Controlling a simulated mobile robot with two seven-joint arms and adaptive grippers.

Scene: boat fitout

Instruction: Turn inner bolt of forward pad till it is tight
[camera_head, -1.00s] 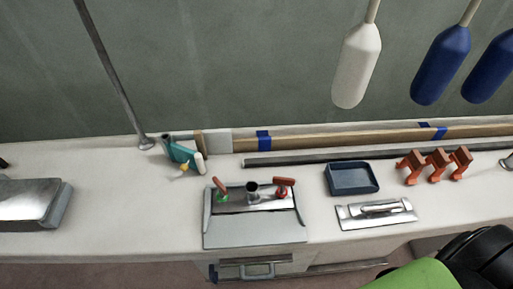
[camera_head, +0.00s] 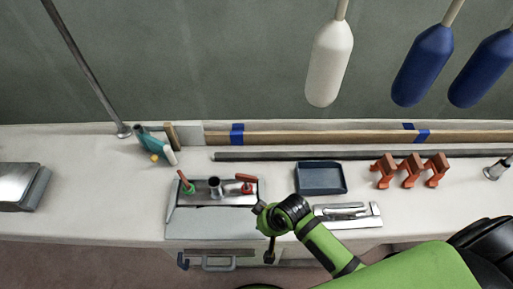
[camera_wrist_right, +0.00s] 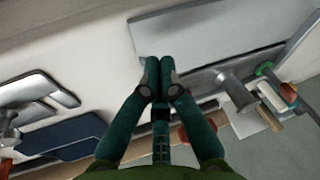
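A shiny metal pad (camera_head: 230,198) lies on the white bench, with a grey upright post (camera_head: 215,188) at its middle. A red handle with a green collar (camera_head: 187,186) stands at its left end, and a red handle (camera_head: 245,184) at its right end. I cannot tell which is the inner bolt. My right gripper (camera_wrist_right: 160,72) is shut and empty in the right wrist view, over the bench edge. That view shows the post (camera_wrist_right: 235,88) and the green collar (camera_wrist_right: 264,69) to its right. A red part (camera_wrist_right: 195,133) is partly hidden behind a finger. My left gripper is not in view.
A dark blue tray (camera_head: 320,178), a metal plate with a handle (camera_head: 360,218) and orange clamps (camera_head: 410,172) are to the right. A long grey bar (camera_head: 290,155) lies along the back. Fenders (camera_head: 330,62) hang above.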

